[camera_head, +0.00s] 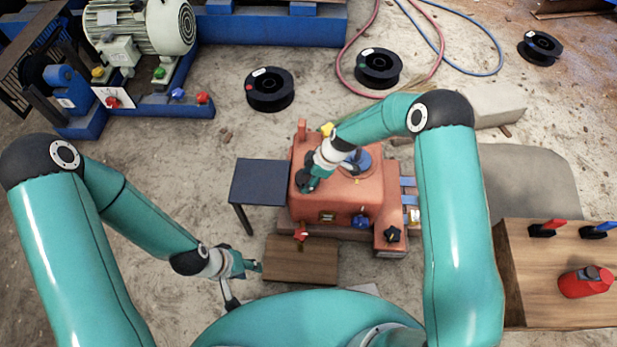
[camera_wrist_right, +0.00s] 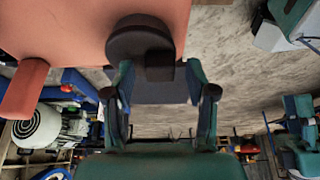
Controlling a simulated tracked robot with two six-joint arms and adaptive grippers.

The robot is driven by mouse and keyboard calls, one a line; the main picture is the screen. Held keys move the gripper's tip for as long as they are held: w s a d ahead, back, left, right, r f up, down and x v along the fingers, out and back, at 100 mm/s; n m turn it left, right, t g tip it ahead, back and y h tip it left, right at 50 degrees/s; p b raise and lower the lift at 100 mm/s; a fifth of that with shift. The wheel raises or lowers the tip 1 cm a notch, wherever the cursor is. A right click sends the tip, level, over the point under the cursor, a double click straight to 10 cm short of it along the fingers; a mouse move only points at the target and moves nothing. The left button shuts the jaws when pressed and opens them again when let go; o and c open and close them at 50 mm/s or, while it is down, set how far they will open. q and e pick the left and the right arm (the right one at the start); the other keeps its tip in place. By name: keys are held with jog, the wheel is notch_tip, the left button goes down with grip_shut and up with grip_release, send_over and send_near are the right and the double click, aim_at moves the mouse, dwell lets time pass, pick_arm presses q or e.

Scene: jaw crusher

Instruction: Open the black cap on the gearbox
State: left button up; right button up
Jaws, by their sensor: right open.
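The orange-red gearbox (camera_head: 345,205) stands in the middle of the head view, and its housing fills the top left of the right wrist view (camera_wrist_right: 90,25). The black cap (camera_wrist_right: 138,42) is round with a short tab and sits on the gearbox's edge. In the head view my right gripper mostly hides it. My right gripper (camera_head: 310,184) is over the gearbox's left side. In the wrist view its fingers (camera_wrist_right: 160,78) are spread, with the cap just at their tips; contact cannot be told. My left gripper (camera_head: 252,267) hangs low left of a wooden board, apart from the gearbox; its jaws are unclear.
A dark plate on a leg (camera_head: 258,183) adjoins the gearbox's left side. A wooden board (camera_head: 300,258) lies in front. A wooden table (camera_head: 545,305) with a red container (camera_head: 585,282) stands at right. A motor (camera_head: 140,28) is at back left. Several black spools lie behind.

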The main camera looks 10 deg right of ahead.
aim_at(303, 176)
grip_shut()
jog(key=shift+d, duration=0.1)
dwell(0.4)
jog(key=g+b, duration=0.1)
jog(key=b, duration=0.1)
jog(key=w+r+g+b, duration=0.1)
jog(key=g+b, duration=0.1)
jog(key=w+m+g+y+b, duration=0.1)
jog(key=b, duration=0.1)
jog(key=shift+w+d+r, duration=0.1)
jog(key=shift+d+r, duration=0.15)
jog(key=shift+r, duration=0.1)
jog(key=g+b, duration=0.1)
jog(key=b, duration=0.1)
jog(key=w+g+b, duration=0.1)
jog(key=b, duration=0.1)
jog(key=shift+d+r, duration=0.1)
jog(key=shift+r, duration=0.2)
jog(key=shift+w+r+m+g+y+b, duration=0.1)
jog(key=shift+r+m+g+y+b, duration=0.15)
jog(key=shift+b, duration=0.6)
